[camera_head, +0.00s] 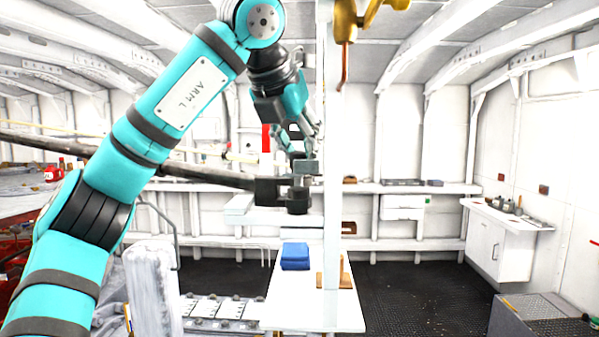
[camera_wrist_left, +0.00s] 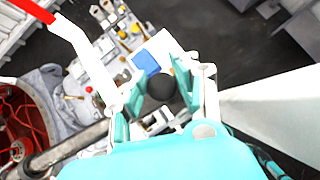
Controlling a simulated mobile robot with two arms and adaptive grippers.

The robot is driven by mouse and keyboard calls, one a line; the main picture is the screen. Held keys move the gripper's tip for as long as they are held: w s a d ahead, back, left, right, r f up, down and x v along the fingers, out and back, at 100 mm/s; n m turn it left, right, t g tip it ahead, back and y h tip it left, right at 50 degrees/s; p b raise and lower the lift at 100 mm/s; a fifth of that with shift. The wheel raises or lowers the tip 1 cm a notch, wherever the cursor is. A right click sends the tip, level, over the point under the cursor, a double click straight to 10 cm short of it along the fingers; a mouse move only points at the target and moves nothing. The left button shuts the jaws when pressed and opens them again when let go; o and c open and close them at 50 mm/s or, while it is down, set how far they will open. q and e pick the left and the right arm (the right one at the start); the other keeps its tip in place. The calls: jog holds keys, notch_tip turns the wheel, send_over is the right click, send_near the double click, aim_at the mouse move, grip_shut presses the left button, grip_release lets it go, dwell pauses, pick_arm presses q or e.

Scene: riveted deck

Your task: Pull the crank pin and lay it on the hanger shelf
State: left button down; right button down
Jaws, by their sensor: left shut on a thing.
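My left gripper (camera_head: 304,158) is shut on the dark round head of the crank pin (camera_wrist_left: 161,86), which sits between its fingertips in the left wrist view. In the head view the fingers point down at the dark fork-like end (camera_head: 268,190) of a long grey bar. I cannot tell how far the pin sits in that end. A white shelf (camera_head: 290,315), likely the hanger shelf, is lower down beyond the gripper, with a blue folded thing (camera_head: 295,256) and a brown piece on it. My right gripper is not in view.
A white upright post (camera_head: 331,130) stands just right of the gripper. A brass fitting (camera_head: 345,20) hangs at the top. A white arm with a red end (camera_wrist_left: 35,8) shows left in the wrist view. A white cabinet (camera_head: 497,245) stands at the right wall, with dark open floor before it.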

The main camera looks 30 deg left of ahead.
pick_arm(q)
jog(key=shift+r+p, duration=0.6)
jog(key=shift+r, duration=0.05)
jog(key=shift+r+p, duration=0.55)
jog(key=shift+r, duration=0.05)
jog(key=shift+r+p, duration=0.6)
jog(key=shift+r, duration=1.75)
